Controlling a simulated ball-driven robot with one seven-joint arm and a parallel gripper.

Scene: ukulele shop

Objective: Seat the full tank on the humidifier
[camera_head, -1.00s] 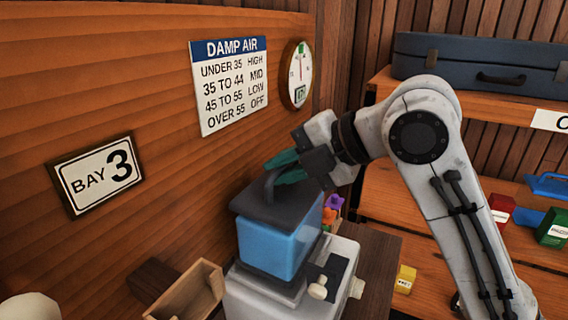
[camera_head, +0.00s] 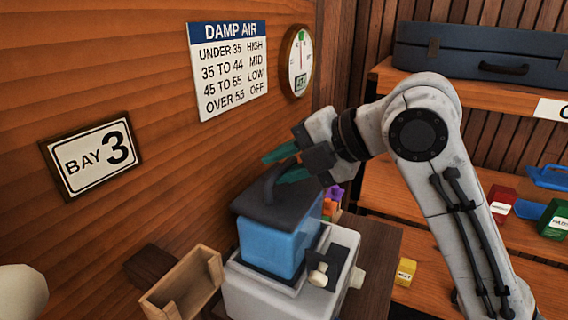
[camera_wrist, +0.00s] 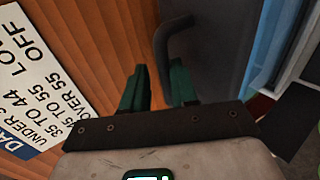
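The blue tank (camera_head: 268,245) stands upright on the white humidifier (camera_head: 262,304), with its bottom within the dark-edged recess on top. Its dark lid (camera_head: 250,208) carries a hooked handle (camera_head: 270,184), also visible in the wrist view (camera_wrist: 165,42). My gripper (camera_head: 274,166) is open and empty, its green fingers apart, just above and beside the handle. In the wrist view my gripper (camera_wrist: 158,78) shows a clear gap between the fingers, with the handle just beyond the tips. Whether the tank is fully down in the recess is hard to tell.
A cream knob (camera_head: 318,276) sticks out from the humidifier's front. An open wooden box (camera_head: 186,286) stands left of it. The wooden wall with the DAMP AIR sign (camera_head: 228,70) and a round gauge (camera_head: 297,62) is close behind. Shelves (camera_head: 400,190) with small boxes are on the right.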

